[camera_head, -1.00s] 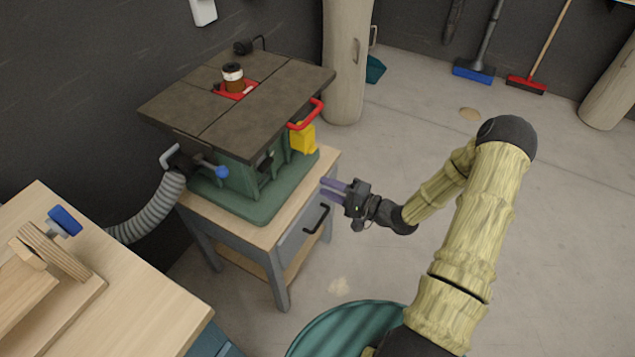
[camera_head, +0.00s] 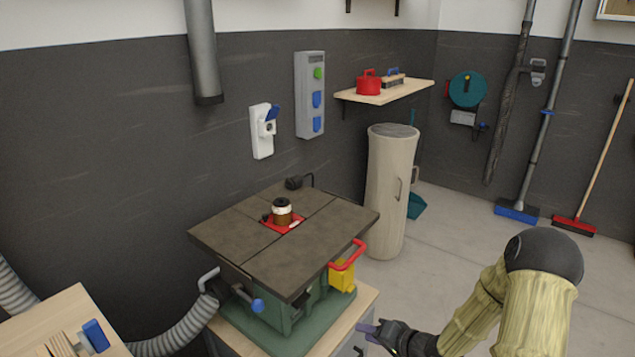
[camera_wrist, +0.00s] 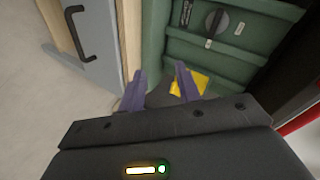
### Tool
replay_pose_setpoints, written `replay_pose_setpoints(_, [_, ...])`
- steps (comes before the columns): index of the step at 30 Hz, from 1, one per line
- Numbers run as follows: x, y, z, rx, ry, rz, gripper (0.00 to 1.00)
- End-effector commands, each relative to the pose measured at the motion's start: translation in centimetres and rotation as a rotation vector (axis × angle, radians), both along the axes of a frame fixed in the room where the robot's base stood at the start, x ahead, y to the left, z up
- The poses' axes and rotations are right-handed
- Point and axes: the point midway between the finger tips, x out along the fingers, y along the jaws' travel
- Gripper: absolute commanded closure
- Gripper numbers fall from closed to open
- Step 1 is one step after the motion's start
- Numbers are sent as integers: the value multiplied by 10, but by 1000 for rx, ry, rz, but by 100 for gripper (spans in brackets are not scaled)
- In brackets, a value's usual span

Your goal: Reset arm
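My gripper (camera_head: 372,332) is at the bottom of the head view, beside the right edge of the wooden-topped stand (camera_head: 366,300) under the table machine. In the wrist view my gripper (camera_wrist: 160,88) shows two purple fingers spread apart with nothing between them. The machine's green body (camera_wrist: 215,45) and the stand's grey drawer front with a black handle (camera_wrist: 85,35) lie beyond the fingers. My arm comes in from the lower right of the head view, bent at a dark joint.
A workbench (camera_head: 60,325) is at lower left. A pale column (camera_head: 388,190) stands behind. Floor at right is open.

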Motion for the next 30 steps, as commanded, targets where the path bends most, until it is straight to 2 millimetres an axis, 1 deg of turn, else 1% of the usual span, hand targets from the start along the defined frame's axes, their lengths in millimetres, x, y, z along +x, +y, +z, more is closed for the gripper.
replay_pose_setpoints(1, [0, -3, 5, -103, 2, 7, 66])
replay_pose_setpoints(3, [-3, -10, 10, -239, 15, 11, 66])
replay_pose_setpoints(8, [-18, -27, 30, -511, 59, 25, 66])
replay_pose_setpoints(11, [-33, -36, 47, -652, 96, 37, 66])
replay_pose_setpoints(15, [-61, -43, 73, -805, 164, 61, 66])
replay_pose_setpoints(18, [-86, -43, 91, -879, 217, 85, 66])
replay_pose_setpoints(21, [-111, -41, 106, -918, 266, 115, 66])
replay_pose_setpoints(24, [-133, -36, 117, -933, 305, 144, 66])
replay_pose_setpoints(30, [-170, -24, 134, -927, 359, 207, 66])
